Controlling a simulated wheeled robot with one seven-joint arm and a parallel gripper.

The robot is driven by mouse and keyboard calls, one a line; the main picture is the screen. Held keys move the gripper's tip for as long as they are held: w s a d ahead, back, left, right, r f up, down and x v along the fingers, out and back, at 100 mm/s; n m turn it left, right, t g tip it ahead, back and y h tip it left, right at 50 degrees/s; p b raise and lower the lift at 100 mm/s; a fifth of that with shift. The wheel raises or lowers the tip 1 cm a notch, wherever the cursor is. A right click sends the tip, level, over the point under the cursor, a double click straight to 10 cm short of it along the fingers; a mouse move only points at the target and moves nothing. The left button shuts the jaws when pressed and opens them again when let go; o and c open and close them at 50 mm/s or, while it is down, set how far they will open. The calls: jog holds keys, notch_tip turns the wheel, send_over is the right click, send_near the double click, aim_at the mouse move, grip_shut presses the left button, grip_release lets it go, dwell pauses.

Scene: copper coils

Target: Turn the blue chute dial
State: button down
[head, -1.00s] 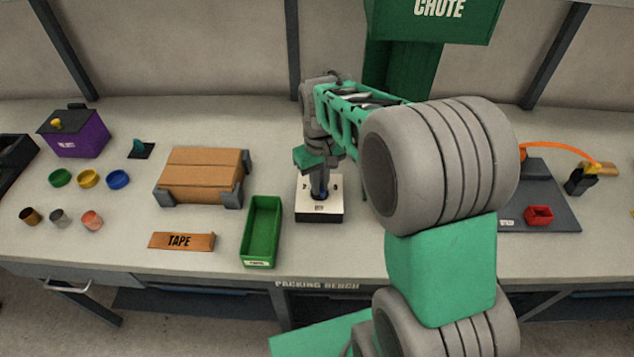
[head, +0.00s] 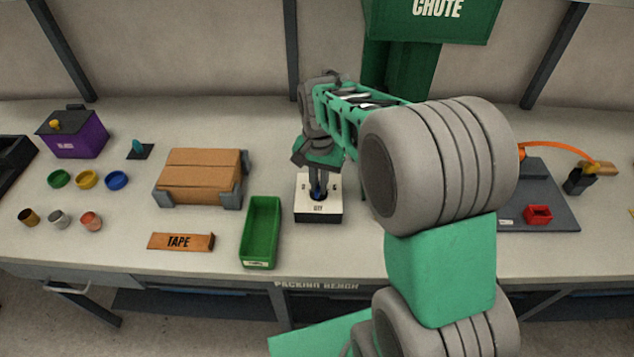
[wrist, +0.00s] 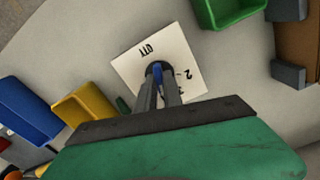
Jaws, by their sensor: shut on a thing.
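The blue dial (head: 317,190) stands on a white-topped square box (head: 318,210) with a dark base on the bench. Its face bears printed marks around the knob and the label "QTY" at the front edge. My gripper (head: 317,185) points down over the box, its fingers closed around the dial. In the wrist view the fingertips (wrist: 159,82) are shut on the blue dial (wrist: 157,70), at the middle of the white plate (wrist: 142,52). The fingers hide most of the dial. The green chute (head: 430,20) stands behind my arm at the back.
A green tray (head: 261,232) lies close left of the box. My arm covers the bench right of the box.

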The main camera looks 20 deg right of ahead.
jog(key=shift+w+r+m, duration=0.1)
jog(key=shift+m, duration=0.3)
jog(key=c, duration=1.5)
grip_release()
notch_tip(320, 180, up, 8)
jog(key=shift+f+b, duration=0.1)
jog(key=shift+b, duration=0.25)
jog(key=s+n+t, duration=0.1)
jog(key=s+n, duration=0.1)
jog(key=s, duration=0.2)
jog(key=s+n+t, duration=0.1)
jog(key=s+n, duration=0.2)
jog(key=s, duration=0.2)
jog(key=s+a+f+n+t, duration=0.1)
jog(key=s+n, duration=0.1)
jog(key=s, duration=0.3)
jog(key=shift+a+n, duration=0.1)
jog(key=shift+n, duration=0.3)
